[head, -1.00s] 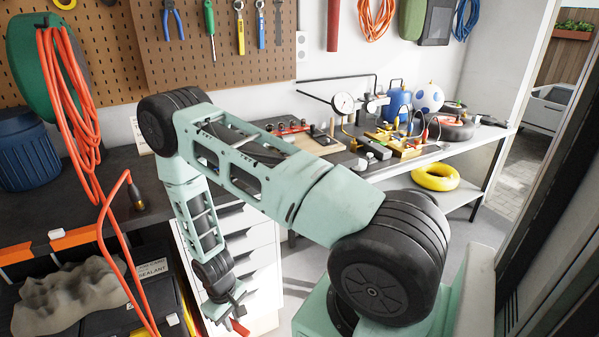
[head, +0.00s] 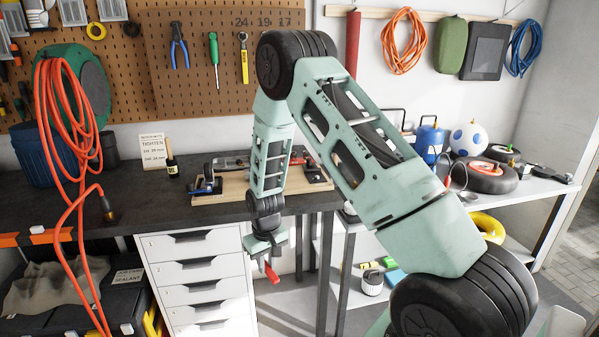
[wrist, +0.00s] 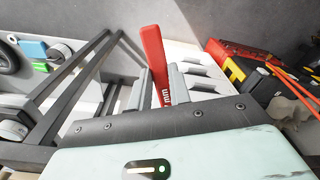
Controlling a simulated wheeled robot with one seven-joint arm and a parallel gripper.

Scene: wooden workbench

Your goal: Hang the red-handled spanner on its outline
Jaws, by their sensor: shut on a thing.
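In the wrist view the red handle (wrist: 153,55) sticks out between the jaws (wrist: 160,88), and the rest of the spanner is hidden. The brown pegboard (head: 210,100) is up on the wall, well above and behind the gripper. It carries the numbers 24, 19 and 17 above a yellow-handled spanner (head: 244,60). My arm covers the board right of that spanner, and I cannot make out an outline.
The dark workbench (head: 110,190) holds a wooden board with tools (head: 225,185), a small bottle (head: 171,160) and a sign card (head: 153,150). An orange hose (head: 65,130) hangs at left. Pliers (head: 179,50) and a green screwdriver (head: 214,58) hang on the pegboard.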

